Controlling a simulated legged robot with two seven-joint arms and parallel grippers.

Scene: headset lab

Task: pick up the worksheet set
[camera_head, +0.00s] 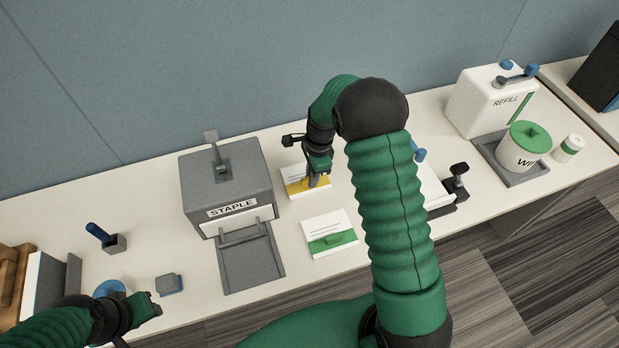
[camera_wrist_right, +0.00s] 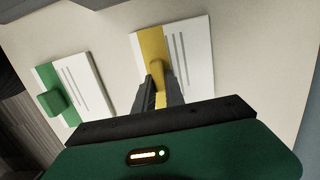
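Two white paper sets lie on the bench. One has a yellow band and raised yellow tab (camera_head: 296,187); it also shows in the right wrist view (camera_wrist_right: 196,55). The other has a green band and green tab (camera_head: 330,231), also in the right wrist view (camera_wrist_right: 75,85). My right gripper (camera_head: 317,180) is down at the yellow set. In the right wrist view its fingers (camera_wrist_right: 160,85) stand close on either side of the yellow tab; whether they grip it cannot be told. My left gripper (camera_head: 142,314) is at the front left, away from both sets, with nothing seen in it.
A grey stapler box (camera_head: 225,185) labelled STAPLE stands left of the sets. A white REFILL container (camera_head: 490,100) and a green-lidded tub (camera_head: 520,155) stand at the right. A blue-handled stamp holder (camera_head: 115,243) and small grey block (camera_head: 169,284) are at the left.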

